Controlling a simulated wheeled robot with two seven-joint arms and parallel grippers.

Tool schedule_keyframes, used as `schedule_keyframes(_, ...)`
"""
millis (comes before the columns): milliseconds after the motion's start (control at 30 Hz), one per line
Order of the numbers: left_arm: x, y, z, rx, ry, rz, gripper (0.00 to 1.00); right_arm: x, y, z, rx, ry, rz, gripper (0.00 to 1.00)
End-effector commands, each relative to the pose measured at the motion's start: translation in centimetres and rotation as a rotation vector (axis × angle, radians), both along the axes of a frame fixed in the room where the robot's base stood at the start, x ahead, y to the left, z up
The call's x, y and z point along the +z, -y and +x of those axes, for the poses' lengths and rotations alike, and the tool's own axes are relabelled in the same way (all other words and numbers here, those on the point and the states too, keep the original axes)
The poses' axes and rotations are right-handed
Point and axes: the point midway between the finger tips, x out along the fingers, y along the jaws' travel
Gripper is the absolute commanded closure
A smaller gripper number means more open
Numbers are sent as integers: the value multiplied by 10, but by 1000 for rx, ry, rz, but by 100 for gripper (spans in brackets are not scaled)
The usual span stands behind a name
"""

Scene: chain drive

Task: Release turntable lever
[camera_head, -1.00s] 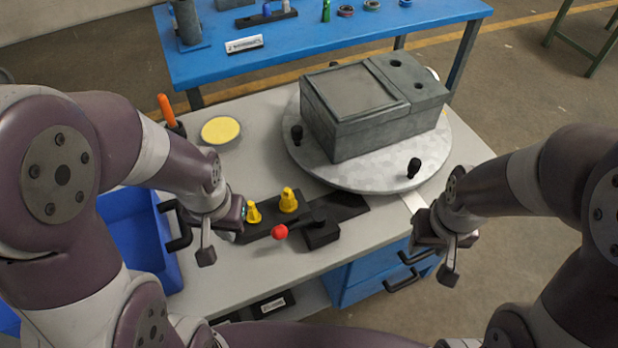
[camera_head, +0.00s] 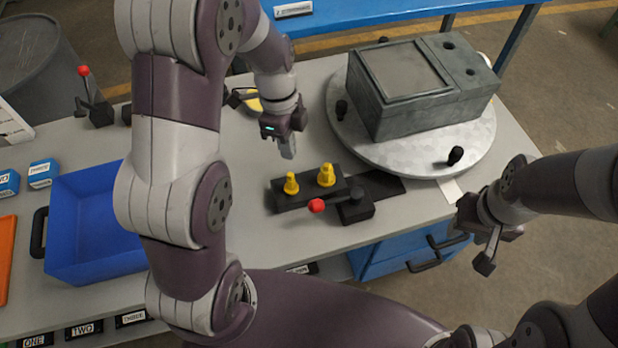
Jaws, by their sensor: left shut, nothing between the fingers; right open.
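The turntable (camera_head: 400,158) is a round light-grey plate with black knobs, and a grey metal housing (camera_head: 425,85) stands on it. A lever with a red ball knob (camera_head: 317,205) sits on a black block (camera_head: 356,208) in front of the turntable. Another red-knobbed lever (camera_head: 86,72) stands at the far left of the bench. My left gripper (camera_head: 288,150) is shut and empty, pointing down above the bench, behind and left of the yellow pegs and apart from the near lever. My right gripper (camera_head: 487,258) is open and empty, beyond the bench's right front edge.
Yellow pegs (camera_head: 326,175) stand on a black holder (camera_head: 282,203) beside the near lever. A blue bin (camera_head: 95,225) stands at the left. A yellow disc (camera_head: 256,105) is partly hidden by my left arm. Blue drawers (camera_head: 400,255) are under the bench.

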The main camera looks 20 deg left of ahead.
Motion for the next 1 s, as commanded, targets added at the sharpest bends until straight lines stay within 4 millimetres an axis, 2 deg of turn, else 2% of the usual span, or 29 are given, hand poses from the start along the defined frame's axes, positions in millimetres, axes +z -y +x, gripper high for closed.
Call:
schedule_keyframes(100,1,0,19,-354,6,-97,100,8,0,0,0,0,0,57)
schedule_keyframes(200,-1,0,28,-563,21,-162,100,10,0,0,0,0,0,57)
schedule_keyframes(300,-2,1,33,-669,32,-196,100,11,0,0,0,0,0,57)
schedule_keyframes(667,-5,1,33,-700,37,-204,100,8,0,0,0,0,0,57)
schedule_keyframes(767,-16,3,32,-699,37,-204,100,-4,0,0,0,0,0,57)
schedule_keyframes(1000,-65,11,23,-700,38,-203,100,-59,0,0,0,-1,0,57)
